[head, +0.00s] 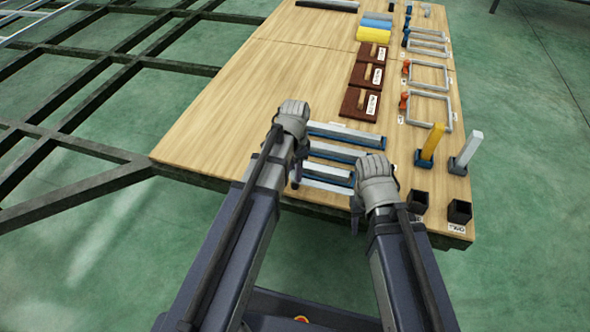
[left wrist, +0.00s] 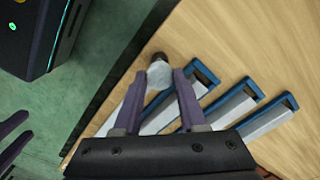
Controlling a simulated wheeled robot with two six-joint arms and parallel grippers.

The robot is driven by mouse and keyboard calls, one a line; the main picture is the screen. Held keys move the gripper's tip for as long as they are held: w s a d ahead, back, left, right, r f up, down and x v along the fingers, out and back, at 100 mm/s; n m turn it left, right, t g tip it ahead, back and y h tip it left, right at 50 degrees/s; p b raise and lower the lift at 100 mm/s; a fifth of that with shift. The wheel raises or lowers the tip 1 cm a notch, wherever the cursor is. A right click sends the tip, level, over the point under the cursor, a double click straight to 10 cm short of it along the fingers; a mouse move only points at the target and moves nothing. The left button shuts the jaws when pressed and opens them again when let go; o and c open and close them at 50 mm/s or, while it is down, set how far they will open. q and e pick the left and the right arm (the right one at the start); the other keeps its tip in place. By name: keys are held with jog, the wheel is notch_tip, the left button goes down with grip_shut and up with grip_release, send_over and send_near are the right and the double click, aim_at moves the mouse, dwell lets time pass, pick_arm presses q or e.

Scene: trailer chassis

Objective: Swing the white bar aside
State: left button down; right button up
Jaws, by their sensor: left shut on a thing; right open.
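Several pale bars in blue holders lie side by side on the wooden table, among them a far bar (head: 345,133) and a middle bar (head: 330,152). In the left wrist view, three blue-ended bars (left wrist: 235,102) fan out to the right. My left gripper (head: 296,172) is low over the table's front edge, at the left ends of the bars. In the left wrist view it (left wrist: 160,77) is shut on a small whitish piece with a dark tip (left wrist: 157,72); whether this joins a bar is unclear. My right gripper (head: 362,208) is open and empty near the bars' right ends.
A yellow post (head: 432,142) and a white post (head: 467,148) stand upright at the right, with black cups (head: 459,211) in front. Brown blocks (head: 360,102) and grey frames (head: 430,110) lie farther back. The table's left half (head: 230,100) is clear.

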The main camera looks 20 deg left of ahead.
dwell(0.4)
pick_arm(q)
jog(key=shift+c, duration=2.2)
grip_release()
jog(key=shift+r, duration=0.15)
notch_tip(320, 180, up, 8)
jog(key=p, duration=0.8)
jog(key=shift+f, duration=0.2)
